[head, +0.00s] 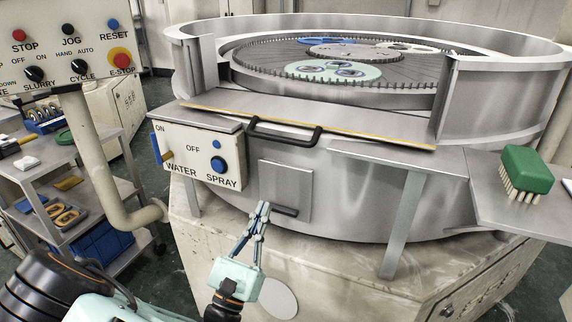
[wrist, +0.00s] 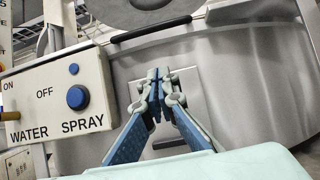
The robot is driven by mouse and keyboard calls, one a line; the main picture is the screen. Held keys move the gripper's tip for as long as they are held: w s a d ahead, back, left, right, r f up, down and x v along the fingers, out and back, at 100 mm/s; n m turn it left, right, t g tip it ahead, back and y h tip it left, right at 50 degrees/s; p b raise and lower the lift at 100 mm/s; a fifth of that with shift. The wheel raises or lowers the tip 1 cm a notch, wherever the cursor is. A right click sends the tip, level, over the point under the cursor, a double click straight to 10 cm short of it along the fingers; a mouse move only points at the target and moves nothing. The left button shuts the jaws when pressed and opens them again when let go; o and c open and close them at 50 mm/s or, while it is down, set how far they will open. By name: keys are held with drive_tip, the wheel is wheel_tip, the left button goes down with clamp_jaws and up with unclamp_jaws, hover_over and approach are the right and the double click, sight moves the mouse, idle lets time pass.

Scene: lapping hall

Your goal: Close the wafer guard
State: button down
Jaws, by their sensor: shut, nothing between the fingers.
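The wafer guard looks to be the grey metal flap (head: 350,117) with a yellow edge at the front of the round lapping machine. It lies folded down, nearly flat, in the gap of the machine's raised rim (head: 500,85). A black bar handle (head: 284,142) is fixed along its front; the handle also shows at the top of the wrist view (wrist: 150,30). My gripper (head: 264,206) is shut and empty, below the handle and apart from it, in front of a small square hatch (head: 275,180). Its closed fingertips show in the wrist view (wrist: 154,74).
A water spray box (head: 200,155) with a blue knob stands left of my gripper. A control panel (head: 70,45) and a tool cart (head: 70,170) are further left. A side shelf (head: 500,205) at the right holds a green brush (head: 527,168).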

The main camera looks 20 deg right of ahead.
drive_tip(key=shift+s+a+r+x, duration=0.2)
drive_tip(key=shift+r+x, duration=0.2)
drive_tip(key=shift+x, duration=1.7)
drive_tip(key=shift+s+a+r+x, duration=0.2)
drive_tip(key=shift+r+x, duration=0.2)
drive_tip(key=shift+x, duration=1.7)
drive_tip(key=shift+s+a+r+x, duration=0.1)
drive_tip(key=shift+s+r+x, duration=0.2)
drive_tip(key=shift+x, duration=1.8)
drive_tip(key=shift+w+r, duration=0.1)
drive_tip(key=shift+r, duration=0.15)
drive_tip(key=shift+a+r+p, duration=0.1)
drive_tip(key=shift+r+p, duration=0.4)
drive_tip(key=shift+p, duration=0.6)
drive_tip(key=shift+r+g+y+p, duration=0.3)
drive_tip(key=shift+g+y+p, duration=0.1)
drive_tip(key=shift+p, duration=0.2)
